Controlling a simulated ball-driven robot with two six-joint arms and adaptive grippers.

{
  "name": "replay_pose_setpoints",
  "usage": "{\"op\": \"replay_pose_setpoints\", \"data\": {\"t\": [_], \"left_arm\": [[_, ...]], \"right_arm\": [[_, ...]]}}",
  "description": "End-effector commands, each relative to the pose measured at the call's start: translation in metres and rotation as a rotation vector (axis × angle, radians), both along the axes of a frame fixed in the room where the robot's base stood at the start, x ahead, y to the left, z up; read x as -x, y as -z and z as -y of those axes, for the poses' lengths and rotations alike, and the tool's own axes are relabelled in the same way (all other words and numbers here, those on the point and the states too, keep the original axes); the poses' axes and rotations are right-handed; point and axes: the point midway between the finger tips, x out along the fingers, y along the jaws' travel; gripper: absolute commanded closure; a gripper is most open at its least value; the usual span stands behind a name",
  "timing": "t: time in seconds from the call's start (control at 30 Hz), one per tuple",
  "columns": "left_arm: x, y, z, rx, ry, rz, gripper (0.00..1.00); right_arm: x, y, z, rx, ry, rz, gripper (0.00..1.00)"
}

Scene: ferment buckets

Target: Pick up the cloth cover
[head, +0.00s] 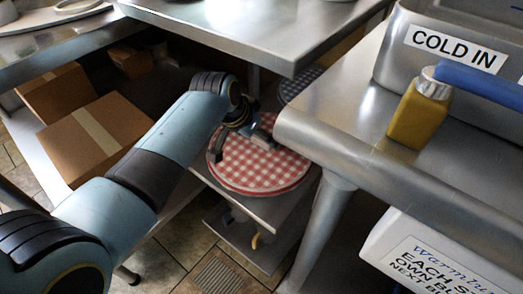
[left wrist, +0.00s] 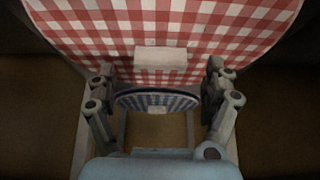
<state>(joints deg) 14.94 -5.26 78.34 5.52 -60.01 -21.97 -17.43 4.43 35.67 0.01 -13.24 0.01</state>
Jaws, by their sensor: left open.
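A round red-and-white checked cloth cover (head: 262,168) lies on a low metal shelf between the tables. It fills the top of the left wrist view (left wrist: 120,25), with a pale tab (left wrist: 160,59) on it. A blue-checked cover (head: 297,86) is farther back, partly hidden by the table; in the left wrist view it also shows (left wrist: 155,103) with a small pale label. My left gripper (head: 240,146) is over the far left part of the red cover, open. In the wrist view its fingers are either side of the tab, with nothing clearly held. Contact cannot be told. My right gripper is out of view.
Another steel table (head: 270,25) overhangs at the back. Cardboard boxes (head: 95,138) sit on a lower shelf at left.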

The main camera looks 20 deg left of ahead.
Motion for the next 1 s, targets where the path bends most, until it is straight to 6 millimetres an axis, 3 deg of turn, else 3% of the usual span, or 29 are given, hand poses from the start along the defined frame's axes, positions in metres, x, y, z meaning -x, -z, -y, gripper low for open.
{"op": "replay_pose_setpoints", "data": {"t": [0.03,0.1,0.23,0.37,0.87,1.0], "left_arm": [[-0.003,0.012,0.001,0.000,0.000,-0.004,0.15],[-0.006,0.016,0.002,0.000,0.000,-0.003,0.15],[-0.008,0.017,0.003,0.000,-0.001,0.000,0.15],[-0.008,0.016,0.003,0.000,-0.001,0.000,0.15],[-0.008,0.016,0.003,0.000,-0.001,-0.001,0.78],[-0.008,0.016,0.003,0.000,-0.001,-0.001,0.78]], "right_arm": [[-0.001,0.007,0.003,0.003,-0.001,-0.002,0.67],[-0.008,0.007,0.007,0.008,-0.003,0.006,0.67],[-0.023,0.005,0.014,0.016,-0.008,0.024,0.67],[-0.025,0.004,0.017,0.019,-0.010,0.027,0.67],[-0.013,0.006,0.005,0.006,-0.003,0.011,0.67],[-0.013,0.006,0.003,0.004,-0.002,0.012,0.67]]}}
